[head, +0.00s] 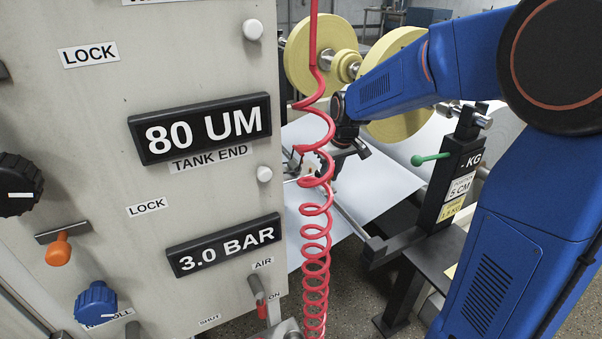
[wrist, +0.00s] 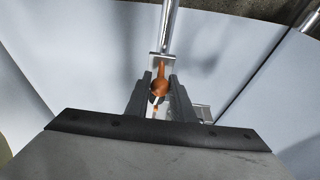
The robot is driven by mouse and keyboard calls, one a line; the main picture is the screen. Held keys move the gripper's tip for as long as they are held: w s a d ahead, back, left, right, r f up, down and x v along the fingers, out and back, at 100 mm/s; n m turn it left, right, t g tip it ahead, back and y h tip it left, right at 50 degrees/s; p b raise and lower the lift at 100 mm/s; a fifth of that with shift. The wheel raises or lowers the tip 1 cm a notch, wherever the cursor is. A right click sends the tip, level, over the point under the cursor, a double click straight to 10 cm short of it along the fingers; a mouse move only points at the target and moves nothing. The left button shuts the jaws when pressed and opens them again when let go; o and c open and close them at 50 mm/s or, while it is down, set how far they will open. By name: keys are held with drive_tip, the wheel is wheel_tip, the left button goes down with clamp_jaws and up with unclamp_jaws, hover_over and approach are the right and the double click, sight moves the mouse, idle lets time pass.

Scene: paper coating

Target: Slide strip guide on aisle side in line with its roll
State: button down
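In the wrist view an orange knob (wrist: 160,84) stands on a small metal plate (wrist: 157,65) at a bright rod (wrist: 170,25); this looks like a strip guide. The two dark fingers of my gripper (wrist: 160,90) lie close against both sides of the knob, and it fills the gap between them. In the head view my gripper (head: 345,155) is low over the pale sheet, partly behind a red coiled hose, so the guide is mostly hidden there. Two yellow rolls, a left one (head: 312,52) and a right one (head: 400,128), sit behind. Alignment with a roll cannot be told.
The red coiled hose (head: 316,225) hangs in front of my gripper. A control panel (head: 100,110) fills the left. A black post (head: 455,180) with a green-knobbed lever (head: 430,159) stands at the right. The pale sheet (head: 385,185) stretches below the rolls.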

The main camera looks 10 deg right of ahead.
drive_tip(key=shift+s+d, duration=0.75)
drive_tip(key=shift+s, duration=1.6)
drive_tip(key=shift+s+d, duration=0.8)
drive_tip(key=shift+s, duration=1.5)
drive_tip(key=shift+s+d, duration=0.75)
drive_tip(key=shift+s, duration=1.6)
drive_tip(key=c, duration=1.5)
unclamp_jaws()
drive_tip(key=shift+s+r, duration=0.1)
drive_tip(key=shift+r, duration=0.05)
drive_tip(key=shift+v, duration=2.3)
